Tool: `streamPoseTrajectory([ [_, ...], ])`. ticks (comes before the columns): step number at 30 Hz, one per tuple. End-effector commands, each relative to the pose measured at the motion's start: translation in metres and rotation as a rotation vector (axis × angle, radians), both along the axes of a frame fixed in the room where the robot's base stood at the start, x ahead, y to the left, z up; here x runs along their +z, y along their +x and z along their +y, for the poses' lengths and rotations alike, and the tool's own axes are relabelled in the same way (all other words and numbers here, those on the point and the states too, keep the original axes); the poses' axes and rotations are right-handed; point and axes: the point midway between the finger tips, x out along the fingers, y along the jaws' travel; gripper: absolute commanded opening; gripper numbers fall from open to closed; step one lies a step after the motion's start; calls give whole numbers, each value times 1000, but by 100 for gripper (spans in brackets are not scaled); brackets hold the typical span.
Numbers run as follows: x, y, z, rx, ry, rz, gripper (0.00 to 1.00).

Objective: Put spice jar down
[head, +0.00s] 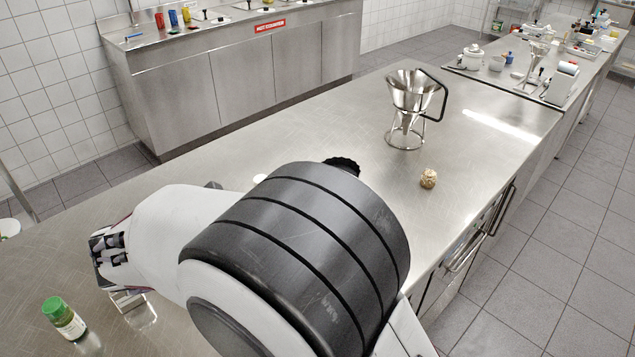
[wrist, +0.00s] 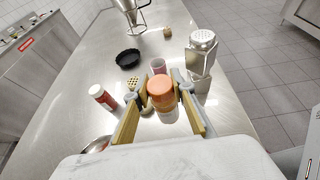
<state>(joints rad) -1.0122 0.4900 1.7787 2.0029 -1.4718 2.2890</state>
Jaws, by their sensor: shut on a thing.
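A spice jar with an orange lid (wrist: 160,86) and a clear body sits between the fingers of my gripper (wrist: 161,100) in the wrist view. My gripper is shut on it, with an olive-coloured finger on each side. The jar looks roughly upright. Its base is hard to make out, so I cannot tell whether it touches the steel counter (wrist: 90,73). In the head view my own arm hides the gripper and this jar. Another jar, with a green lid (head: 55,307), stands on the counter at the lower left of the head view.
Counter left of the tin is clear.

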Motion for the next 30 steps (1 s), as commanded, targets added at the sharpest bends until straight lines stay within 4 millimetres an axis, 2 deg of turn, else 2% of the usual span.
streamPoseTrajectory([
  [8,-6,25,-41,-96,-1,0,0],
  [14,-8,50,-74,-165,0,0,0],
  [23,-12,100,-116,-209,-1,0,0],
  [30,-14,150,-151,-198,-1,-1,0],
])
